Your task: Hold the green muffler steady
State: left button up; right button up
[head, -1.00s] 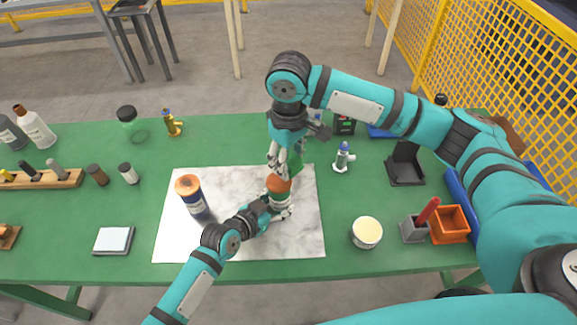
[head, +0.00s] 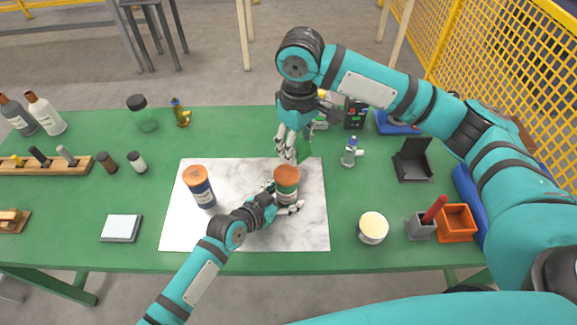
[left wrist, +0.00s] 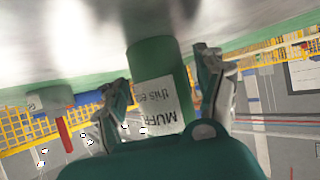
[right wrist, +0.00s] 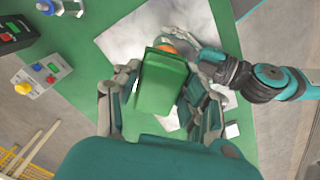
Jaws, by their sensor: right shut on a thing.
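The green muffler (head: 287,186), with an orange top and a white label, stands upright on the marbled sheet. In the left wrist view the muffler (left wrist: 158,75) stands between the fingers of my left gripper (left wrist: 165,95). These fingers are spread on both sides of it, with a narrow gap at the right finger. In the head view my left gripper (head: 280,202) reaches around its lower part. My right gripper (head: 293,150) is above and behind the muffler, shut on a green block-like piece (right wrist: 160,82) that hides most of the muffler in the right wrist view.
A blue can with an orange top (head: 200,187) stands on the marbled sheet (head: 240,172) left of the muffler. A cream round tub (head: 372,228), an orange bin (head: 455,223) and a small valve bottle (head: 350,152) stand to the right.

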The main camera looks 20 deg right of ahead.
pick_arm(q)
jog(key=shift+o, duration=0.2)
jog(key=shift+a, duration=0.1)
jog(key=v, duration=1.2)
jog(key=shift+s, duration=0.1)
